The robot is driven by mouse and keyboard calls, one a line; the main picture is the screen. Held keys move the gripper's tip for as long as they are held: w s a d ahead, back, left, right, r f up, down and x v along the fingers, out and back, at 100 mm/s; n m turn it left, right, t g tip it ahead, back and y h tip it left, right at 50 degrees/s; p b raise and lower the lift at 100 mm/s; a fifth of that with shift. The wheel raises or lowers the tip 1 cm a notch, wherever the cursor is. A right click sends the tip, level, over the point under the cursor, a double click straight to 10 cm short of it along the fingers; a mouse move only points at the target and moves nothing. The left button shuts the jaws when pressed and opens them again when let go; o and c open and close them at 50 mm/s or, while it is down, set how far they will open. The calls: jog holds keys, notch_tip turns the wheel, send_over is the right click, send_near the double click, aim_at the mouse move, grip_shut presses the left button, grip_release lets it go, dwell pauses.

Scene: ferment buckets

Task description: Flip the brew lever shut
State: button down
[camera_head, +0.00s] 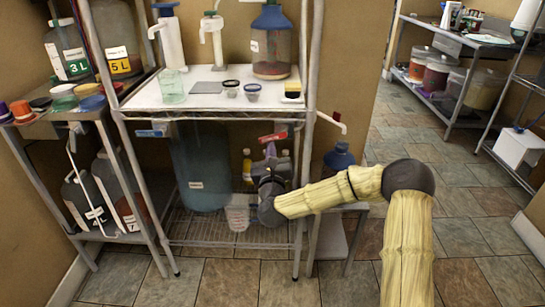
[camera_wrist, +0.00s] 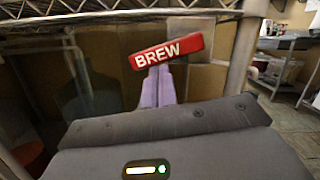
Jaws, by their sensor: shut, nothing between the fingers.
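The red brew lever (camera_head: 272,138) is under the front edge of the rack's white shelf, toward the right. In the wrist view its red tag (camera_wrist: 166,52) reads BREW and tilts up to the right. My gripper (camera_head: 270,147) reaches in from the right with its purple fingers pointing up, just below the lever. In the wrist view my fingers (camera_wrist: 158,75) are together and empty, and their tips appear at or right under the tag's lower edge. I cannot tell whether they touch it. The lever's pivot is not clear.
A blue lever (camera_head: 152,133) sits under the same shelf at the left. A large blue bucket (camera_head: 200,175) stands on the lower wire shelf, with a clear cup (camera_head: 238,215) in front. The rack's right post (camera_wrist: 245,45) stands close to my gripper's right.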

jog(key=s+f+m+b, duration=0.1)
jog(key=s+f, duration=0.5)
jog(key=s, duration=0.3)
jog(key=shift+s+d+h+b, duration=0.35)
jog(key=shift+d+h+b, duration=0.05)
dwell(0.4)
